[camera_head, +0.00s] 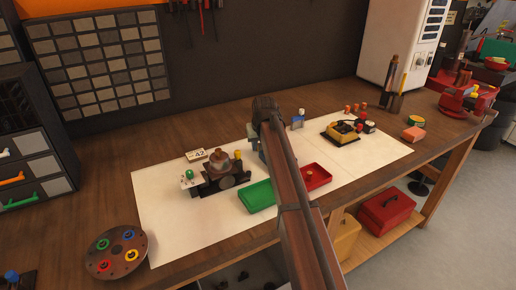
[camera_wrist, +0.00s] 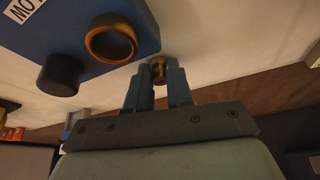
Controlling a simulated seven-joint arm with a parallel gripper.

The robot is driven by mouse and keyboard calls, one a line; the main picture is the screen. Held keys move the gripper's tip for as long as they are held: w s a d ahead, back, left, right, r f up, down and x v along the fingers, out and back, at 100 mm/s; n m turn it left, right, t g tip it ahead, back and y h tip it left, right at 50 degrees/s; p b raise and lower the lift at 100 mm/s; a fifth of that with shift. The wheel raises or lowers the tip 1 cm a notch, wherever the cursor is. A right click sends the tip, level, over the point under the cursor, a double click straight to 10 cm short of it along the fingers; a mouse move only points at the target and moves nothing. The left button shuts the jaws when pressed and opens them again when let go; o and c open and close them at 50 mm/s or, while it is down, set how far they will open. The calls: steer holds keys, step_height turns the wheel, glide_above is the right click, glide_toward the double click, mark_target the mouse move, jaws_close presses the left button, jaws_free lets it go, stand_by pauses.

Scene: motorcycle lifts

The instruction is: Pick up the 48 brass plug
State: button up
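In the wrist view a small brass plug (camera_wrist: 158,69) sits between the tips of the two blue-grey fingers of my gripper (camera_wrist: 159,76). Both fingers appear to touch its sides, with little gap showing. No number is readable on it. A blue block (camera_wrist: 90,35) is close at the upper left, with a brass ring (camera_wrist: 111,40), a black knob (camera_wrist: 61,75) and a partly cut-off white label. Whether the plug touches the surface below I cannot tell. In the head view my arm hides the fingertips and the plug.
A green tray (camera_head: 257,196) and a red tray (camera_head: 316,177) lie beside my arm on the white mat (camera_head: 200,233). A dark fixture (camera_head: 222,175) stands left, a yellow-and-black device (camera_head: 342,132) right. A round disc (camera_head: 115,252) with coloured rings lies front left.

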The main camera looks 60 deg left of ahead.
jaws_close()
steer(key=shift+r, duration=0.1)
